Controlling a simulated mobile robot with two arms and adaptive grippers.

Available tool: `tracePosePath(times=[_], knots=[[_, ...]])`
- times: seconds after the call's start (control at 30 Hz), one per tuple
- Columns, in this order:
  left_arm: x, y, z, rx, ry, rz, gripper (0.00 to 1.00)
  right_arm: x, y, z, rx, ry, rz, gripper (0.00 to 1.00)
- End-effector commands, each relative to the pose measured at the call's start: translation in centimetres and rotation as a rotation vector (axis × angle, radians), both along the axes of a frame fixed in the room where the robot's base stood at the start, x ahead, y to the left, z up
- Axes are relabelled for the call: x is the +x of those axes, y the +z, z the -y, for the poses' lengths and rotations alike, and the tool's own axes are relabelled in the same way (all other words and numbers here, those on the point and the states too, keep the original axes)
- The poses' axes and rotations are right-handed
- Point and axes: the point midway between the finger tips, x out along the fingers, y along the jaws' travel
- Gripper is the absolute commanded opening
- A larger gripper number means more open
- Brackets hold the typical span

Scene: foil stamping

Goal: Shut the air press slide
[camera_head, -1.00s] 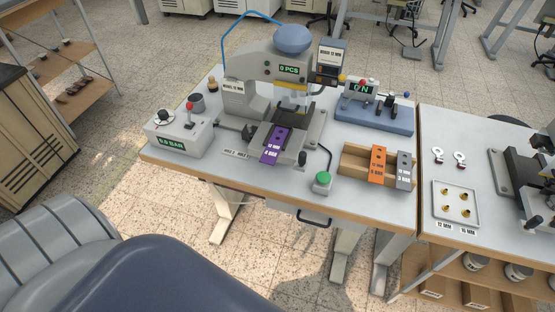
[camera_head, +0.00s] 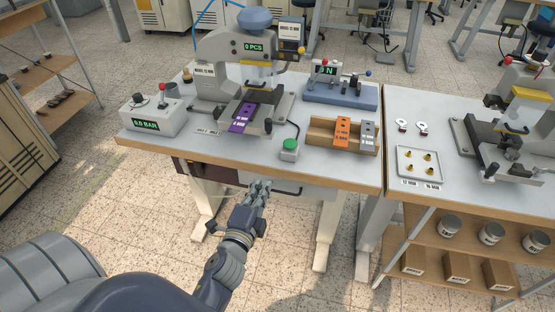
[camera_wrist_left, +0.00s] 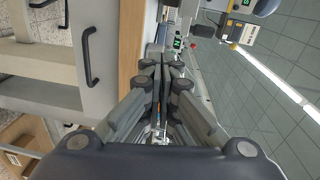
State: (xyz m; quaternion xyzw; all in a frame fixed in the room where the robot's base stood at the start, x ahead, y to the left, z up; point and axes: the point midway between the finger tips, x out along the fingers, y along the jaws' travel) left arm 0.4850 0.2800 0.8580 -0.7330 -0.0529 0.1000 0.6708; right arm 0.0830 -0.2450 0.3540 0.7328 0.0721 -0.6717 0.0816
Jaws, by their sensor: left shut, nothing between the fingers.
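The air press (camera_head: 215,65) stands at the back of the left table, grey with a round blue top and a display reading 0 PCS. Its slide (camera_head: 258,129) sticks out at the front, carrying a purple plate (camera_head: 242,118). My left gripper (camera_head: 262,184) is shut and empty, in front of the table's front edge, below and apart from the slide. In the left wrist view its shut fingers (camera_wrist_left: 164,62) point along the table edge. The slide cannot be made out clearly there. My right gripper is not in view.
A green button (camera_head: 290,146) and a wooden holder (camera_head: 320,132) with orange and grey plates stand right of the slide. A pressure box (camera_head: 152,118) is at left. A drawer handle (camera_wrist_left: 90,56) juts out under the tabletop. A second table with another press is at right.

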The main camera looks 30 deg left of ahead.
Motion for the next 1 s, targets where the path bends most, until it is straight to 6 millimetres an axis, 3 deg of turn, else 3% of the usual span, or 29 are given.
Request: tracePosePath(times=[0.1, 0.2, 0.47, 0.8, 1.0], knots=[[-0.2, 2.9, -0.9, 0.079, 0.016, 0.048, 0.0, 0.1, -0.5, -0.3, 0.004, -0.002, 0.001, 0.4], [0.0, 3.8, -1.1, 0.104, 0.02, 0.059, 0.0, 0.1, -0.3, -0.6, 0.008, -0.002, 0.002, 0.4], [3.7, 4.1, -1.9, 0.102, 0.019, 0.061, 0.0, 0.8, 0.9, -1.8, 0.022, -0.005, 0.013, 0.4], [10.3, 4.0, -3.6, 0.1, 0.02, 0.06, 0.0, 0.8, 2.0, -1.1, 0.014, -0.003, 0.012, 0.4], [12.6, 3.9, -4.1, 0.099, 0.018, 0.06, 0.0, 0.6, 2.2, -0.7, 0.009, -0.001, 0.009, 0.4]])
